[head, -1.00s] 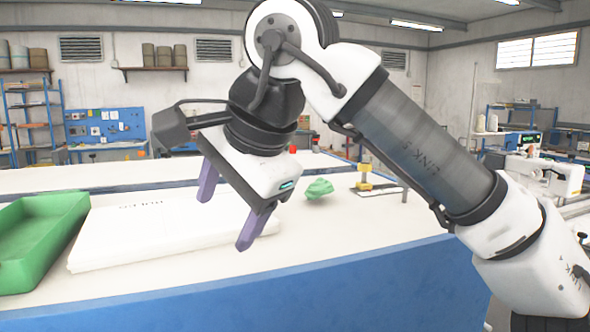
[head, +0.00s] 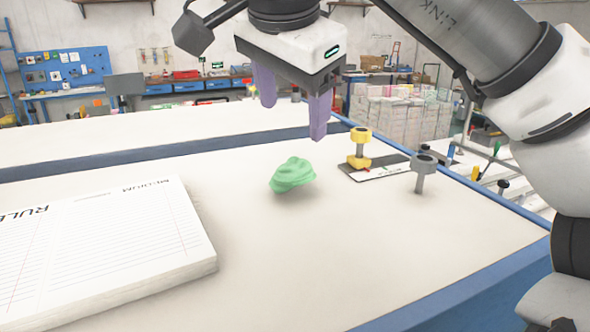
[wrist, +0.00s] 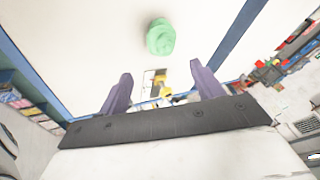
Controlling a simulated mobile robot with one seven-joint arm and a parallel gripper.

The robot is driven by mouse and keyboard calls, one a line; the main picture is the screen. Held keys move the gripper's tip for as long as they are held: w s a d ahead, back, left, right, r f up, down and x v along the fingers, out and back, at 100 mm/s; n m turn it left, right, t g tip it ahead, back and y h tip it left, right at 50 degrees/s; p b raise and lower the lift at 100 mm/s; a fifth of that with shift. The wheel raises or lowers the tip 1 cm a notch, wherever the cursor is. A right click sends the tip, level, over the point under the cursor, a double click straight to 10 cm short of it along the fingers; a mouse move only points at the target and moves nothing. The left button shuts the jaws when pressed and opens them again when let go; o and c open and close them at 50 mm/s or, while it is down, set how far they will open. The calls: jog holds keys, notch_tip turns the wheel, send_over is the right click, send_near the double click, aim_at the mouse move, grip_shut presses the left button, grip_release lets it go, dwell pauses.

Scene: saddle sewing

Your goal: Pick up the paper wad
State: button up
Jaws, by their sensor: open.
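The paper wad (head: 292,176) is a crumpled light green lump on the white tabletop, right of the paper pad. It also shows in the wrist view (wrist: 160,37), at the top centre, beyond the fingertips. My gripper (head: 291,118) is open and empty, with two purple fingers. In the head view it hangs above the table, higher in the picture than the wad and apart from it. In the wrist view the two fingers (wrist: 161,80) stand wide apart, with nothing between them touching them.
A thick ruled paper pad (head: 110,250) lies at the left. A yellow tool (head: 359,150) stands on a dark and white card (head: 382,168), with a grey bolt-like piece (head: 423,174) to its right. The white table (head: 330,250) has blue edges and clear room in front of the wad.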

aim_at(296, 161)
jog(key=x, duration=0.7)
jog(key=shift+w+f+p, duration=0.1)
jog(key=shift+f+p, duration=0.2)
jog(key=shift+w+p+x, duration=0.15)
jog(key=shift+p+x, duration=0.45)
jog(key=shift+x, duration=0.75)
jog(key=shift+w+p+x, duration=0.15)
jog(key=shift+p+x, duration=0.4)
jog(key=shift+x, duration=0.8)
jog(key=shift+r, duration=0.2)
jog(key=c, duration=0.8)
jog(key=shift+o, duration=0.2)
jog(key=shift+r, duration=0.1)
